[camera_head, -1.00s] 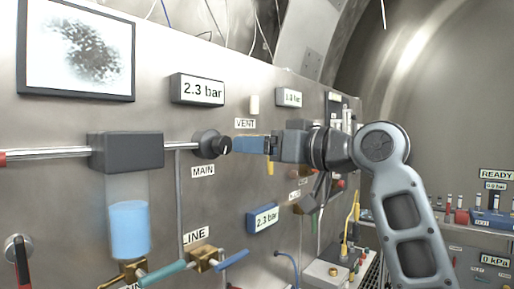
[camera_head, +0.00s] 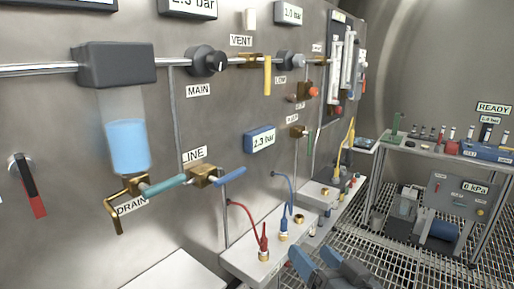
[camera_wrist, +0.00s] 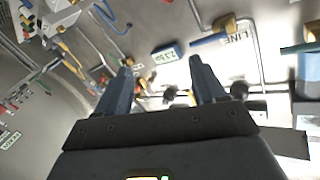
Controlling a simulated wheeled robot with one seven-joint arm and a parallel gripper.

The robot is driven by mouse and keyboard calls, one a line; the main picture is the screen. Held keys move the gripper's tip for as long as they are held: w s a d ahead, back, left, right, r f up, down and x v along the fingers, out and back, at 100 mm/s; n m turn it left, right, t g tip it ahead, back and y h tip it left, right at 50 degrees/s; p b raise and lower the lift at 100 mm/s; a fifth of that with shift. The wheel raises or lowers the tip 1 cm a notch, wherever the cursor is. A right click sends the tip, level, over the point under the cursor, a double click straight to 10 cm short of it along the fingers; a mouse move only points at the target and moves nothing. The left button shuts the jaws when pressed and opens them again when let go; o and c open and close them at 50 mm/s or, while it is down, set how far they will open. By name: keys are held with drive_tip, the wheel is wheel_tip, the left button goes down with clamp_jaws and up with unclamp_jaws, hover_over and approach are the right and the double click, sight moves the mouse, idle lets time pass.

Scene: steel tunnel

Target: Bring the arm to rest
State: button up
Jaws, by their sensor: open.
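My gripper (camera_head: 318,262) is at the bottom of the head view, low in front of the white bench block with the red and blue plugs. Its two blue fingers point up and left, with a gap between them. In the wrist view my gripper (camera_wrist: 166,78) shows both fingers apart with nothing between them. The wall panel lies beyond the fingertips. The rest of my arm is mostly outside the head view.
The MAIN knob (camera_head: 208,62), the LINE valve (camera_head: 205,175) and the DRAIN valve (camera_head: 132,188) are on the wall panel. A white block (camera_head: 245,262) stands close to my gripper. A shelf (camera_head: 430,152) with small items is at right, above a grated floor (camera_head: 400,258).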

drive_tip(key=s+d+f+m+h, duration=0.1)
drive_tip(key=s+d+f+h, duration=0.3)
drive_tip(key=s, duration=0.7)
drive_tip(key=s+d+f+m+h, duration=0.1)
drive_tip(key=s+d+f, duration=0.4)
drive_tip(key=s, duration=0.6)
drive_tip(key=s+d+r+n, duration=0.1)
drive_tip(key=s+r, duration=0.1)
drive_tip(key=s, duration=0.7)
drive_tip(key=s+d+r+h, duration=0.1)
drive_tip(key=s, duration=0.8)
drive_tip(key=shift+s+r+n+g+h, duration=0.3)
drive_tip(key=shift+s+r+n+g, duration=0.05)
drive_tip(key=shift+s+n+g, duration=0.05)
drive_tip(key=shift+w, duration=0.1)
